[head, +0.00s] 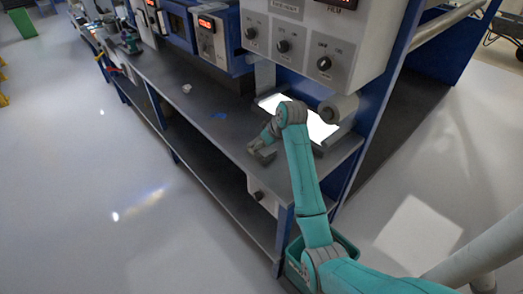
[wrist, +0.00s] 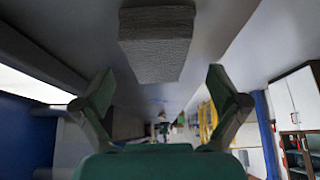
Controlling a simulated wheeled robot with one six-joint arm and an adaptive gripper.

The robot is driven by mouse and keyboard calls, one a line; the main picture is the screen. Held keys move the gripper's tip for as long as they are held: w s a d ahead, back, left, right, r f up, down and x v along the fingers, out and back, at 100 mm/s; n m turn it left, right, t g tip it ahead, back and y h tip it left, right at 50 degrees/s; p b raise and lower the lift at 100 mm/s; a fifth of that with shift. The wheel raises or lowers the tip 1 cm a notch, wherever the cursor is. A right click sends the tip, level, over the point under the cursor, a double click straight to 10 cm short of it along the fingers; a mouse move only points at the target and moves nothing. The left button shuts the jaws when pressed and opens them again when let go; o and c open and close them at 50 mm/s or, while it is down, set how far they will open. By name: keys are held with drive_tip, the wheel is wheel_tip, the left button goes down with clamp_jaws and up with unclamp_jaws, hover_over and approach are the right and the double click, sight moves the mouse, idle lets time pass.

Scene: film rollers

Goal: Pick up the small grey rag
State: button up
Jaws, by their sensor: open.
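A small grey rag (wrist: 157,45), folded into a thick block with a woven-looking surface, shows at the top middle of the wrist view. It rests against the grey bench surface, which appears upside down there. My gripper (wrist: 160,76) is open, with its two fingers apart to the left and right. The rag appears ahead of the fingers, in line with the gap, and nothing is held. In the head view my gripper (head: 264,146) is low over the front of the bench, near its right end. There the rag is hard to tell from the gripper.
The dark bench (head: 205,110) runs to the far left. A control box (head: 310,45) overhangs the bench.

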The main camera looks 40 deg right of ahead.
drive_tip(key=shift+x, duration=1.4)
drive_tip(key=shift+f, duration=0.25)
drive_tip(key=c, duration=1.1)
